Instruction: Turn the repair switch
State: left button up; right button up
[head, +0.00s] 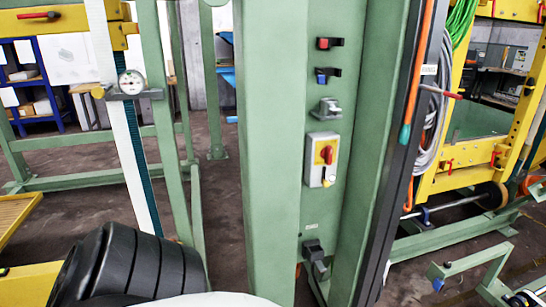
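The repair switch seems to be the red rotary knob on a yellow plate (325,154), on the front of a light grey box (317,175). The box is fixed to the green column (345,90) right of the picture's middle. A small yellow piece sits low on the box. The knob's exact setting is too small to tell. Neither gripper shows in the head view, and nothing touches the switch.
Above the box on the column are a red-button switch (328,43), a blue one (327,75) and a grey socket (325,110). A dark grey fitting (314,250) is below. An orange-handled rod (417,80) and grey cable (434,120) hang to the right.

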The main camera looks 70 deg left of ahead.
aim_at(326, 152)
jog(key=u, duration=1.7)
jog(key=k, duration=0.4)
jog(key=u, duration=0.85)
jog(key=i, duration=0.35)
jog(key=u, duration=0.1)
